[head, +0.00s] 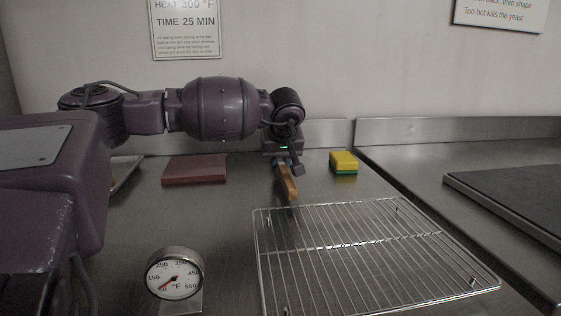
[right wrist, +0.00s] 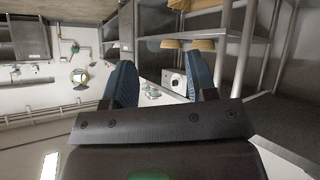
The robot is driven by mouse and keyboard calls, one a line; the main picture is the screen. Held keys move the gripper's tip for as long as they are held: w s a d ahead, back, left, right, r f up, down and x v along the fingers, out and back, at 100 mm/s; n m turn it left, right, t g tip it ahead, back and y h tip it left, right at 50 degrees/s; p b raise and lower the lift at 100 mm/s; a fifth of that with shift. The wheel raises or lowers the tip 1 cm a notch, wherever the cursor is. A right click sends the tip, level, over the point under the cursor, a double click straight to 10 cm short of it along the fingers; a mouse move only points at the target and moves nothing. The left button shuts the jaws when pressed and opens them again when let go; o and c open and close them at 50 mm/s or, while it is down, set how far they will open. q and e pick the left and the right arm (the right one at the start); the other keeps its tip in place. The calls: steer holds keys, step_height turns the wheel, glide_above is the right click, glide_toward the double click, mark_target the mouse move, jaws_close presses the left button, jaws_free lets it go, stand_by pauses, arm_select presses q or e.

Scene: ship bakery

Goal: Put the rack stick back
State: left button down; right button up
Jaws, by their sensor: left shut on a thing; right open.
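The rack stick (head: 290,186) seems to be the short orange-brown stick in the head view. My left gripper (head: 284,163) is shut on its upper end, and the stick hangs down at a tilt near the far left corner of the wire cooling rack (head: 256,250). I cannot tell whether its lower end touches anything. My right gripper (right wrist: 162,78) is open, with two blue fingers apart and nothing between them in the right wrist view. It is not in the head view.
A dial thermometer (head: 174,274) stands at the front left of the steel counter. A dark red block (head: 194,170) and a yellow-green sponge (head: 343,163) lie at the back. A dark slab (head: 515,195) lies on the right counter. Shelves (right wrist: 200,32) show in the right wrist view.

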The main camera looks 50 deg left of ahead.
arm_select(q)
steer(key=c, duration=1)
jaws_free()
steer(key=p+v, duration=0.2)
steer(key=v, duration=0.8)
steer(key=shift+r+p, duration=0.25)
steer(key=shift+p, duration=0.05)
steer(key=shift+v, duration=0.75)
steer(key=shift+s+d+f, duration=0.1)
steer(key=shift+d, duration=0.05)
